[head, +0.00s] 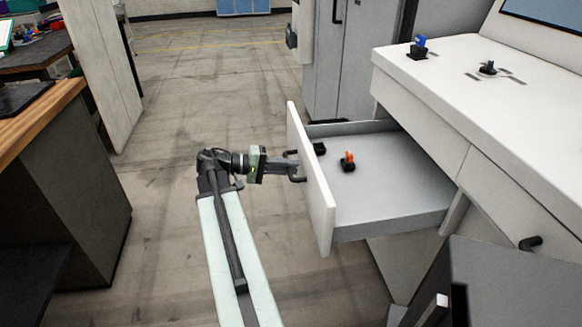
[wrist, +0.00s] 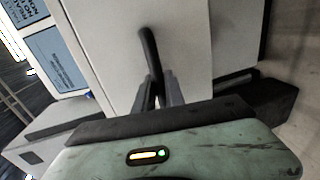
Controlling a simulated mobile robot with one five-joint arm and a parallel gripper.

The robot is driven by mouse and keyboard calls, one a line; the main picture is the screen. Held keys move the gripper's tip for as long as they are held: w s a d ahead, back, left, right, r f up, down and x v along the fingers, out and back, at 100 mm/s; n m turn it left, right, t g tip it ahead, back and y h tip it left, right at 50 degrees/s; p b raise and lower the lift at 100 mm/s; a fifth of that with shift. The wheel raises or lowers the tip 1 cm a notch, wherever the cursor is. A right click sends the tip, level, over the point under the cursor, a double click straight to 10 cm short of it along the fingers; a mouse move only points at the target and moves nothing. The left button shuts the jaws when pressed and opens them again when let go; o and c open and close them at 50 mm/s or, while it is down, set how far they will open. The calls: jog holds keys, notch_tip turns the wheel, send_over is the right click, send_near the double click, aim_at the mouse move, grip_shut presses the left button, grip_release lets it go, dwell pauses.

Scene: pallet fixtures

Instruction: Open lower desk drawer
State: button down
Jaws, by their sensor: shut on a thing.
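A grey desk drawer (head: 410,190) stands pulled well out from the white desk (head: 440,85) in the head view. Its white front panel (head: 312,185) faces my arm. My gripper (head: 290,166) is at the outer side of this panel, shut on its dark handle (head: 297,179). In the wrist view, the curved black handle (wrist: 149,48) runs down between the fingers of my gripper (wrist: 158,92), against the pale drawer front (wrist: 188,40). The fingers hide part of the handle.
Inside the drawer lie an orange-and-black part (head: 348,161) and a small black part (head: 319,148). Several small fixtures, one blue (head: 419,46), stand on the desk top. A wooden-topped bench (head: 40,125) is at left. Open floor (head: 175,120) lies between.

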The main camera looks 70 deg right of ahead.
jog(key=shift+s+d, duration=0.1)
jog(key=c, duration=1.4)
grip_release()
jog(key=p+v, duration=0.1)
jog(key=v, duration=0.6)
jog(key=shift+w+p, duration=0.3)
